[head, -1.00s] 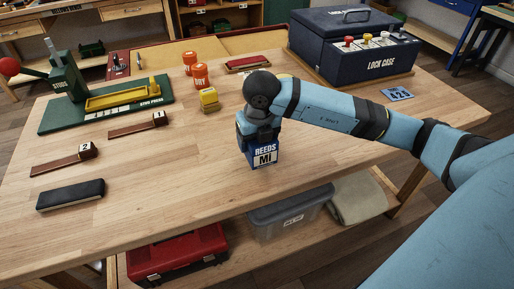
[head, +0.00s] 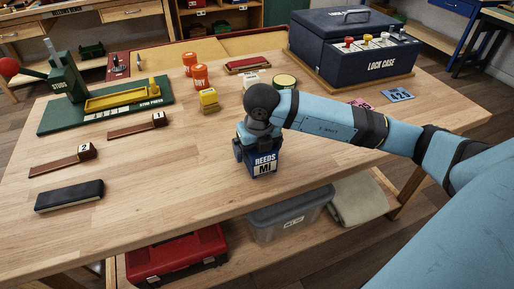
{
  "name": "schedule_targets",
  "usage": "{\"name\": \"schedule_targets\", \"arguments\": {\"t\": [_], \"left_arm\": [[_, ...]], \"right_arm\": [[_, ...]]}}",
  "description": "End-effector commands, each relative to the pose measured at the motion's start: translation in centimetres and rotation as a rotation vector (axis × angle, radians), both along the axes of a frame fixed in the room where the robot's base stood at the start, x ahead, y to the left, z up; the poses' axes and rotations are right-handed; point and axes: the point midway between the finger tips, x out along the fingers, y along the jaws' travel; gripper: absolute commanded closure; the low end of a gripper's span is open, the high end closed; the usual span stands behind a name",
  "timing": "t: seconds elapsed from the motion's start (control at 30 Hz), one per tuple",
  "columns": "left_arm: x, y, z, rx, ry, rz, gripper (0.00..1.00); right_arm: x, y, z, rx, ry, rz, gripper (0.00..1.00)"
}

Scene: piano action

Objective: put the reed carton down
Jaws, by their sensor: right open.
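The reed carton (head: 264,168), a small blue box with a white "REEDS Mi" label, appears to stand upright on the wooden table (head: 180,185) near its front edge. My right gripper (head: 257,148) points down over it from above. Its jaws are open, with a finger showing at the carton's left side. The carton's top is hidden by the gripper, and I cannot tell whether a finger still touches it. My left gripper is out of view.
The lock case (head: 370,60) is at back right. Table left of the carton is clear.

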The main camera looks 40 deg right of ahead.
Motion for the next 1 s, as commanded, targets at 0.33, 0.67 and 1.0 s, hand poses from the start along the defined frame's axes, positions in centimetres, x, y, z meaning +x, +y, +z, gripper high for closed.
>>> {"name": "schedule_targets", "arguments": {"t": [0.33, 0.67, 1.0], "left_arm": [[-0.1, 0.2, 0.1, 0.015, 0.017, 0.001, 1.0], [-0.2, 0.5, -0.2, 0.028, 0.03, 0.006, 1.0], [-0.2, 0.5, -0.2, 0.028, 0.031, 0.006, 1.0]], "right_arm": [[-0.8, 0.2, 6.5, 0.001, -0.005, 0.001, 0.02], [-1.6, 0.4, 11.5, 0.0, -0.002, 0.0, 0.02], [-1.7, 0.4, 12.0, 0.001, 0.0, 0.0, 0.02]]}}
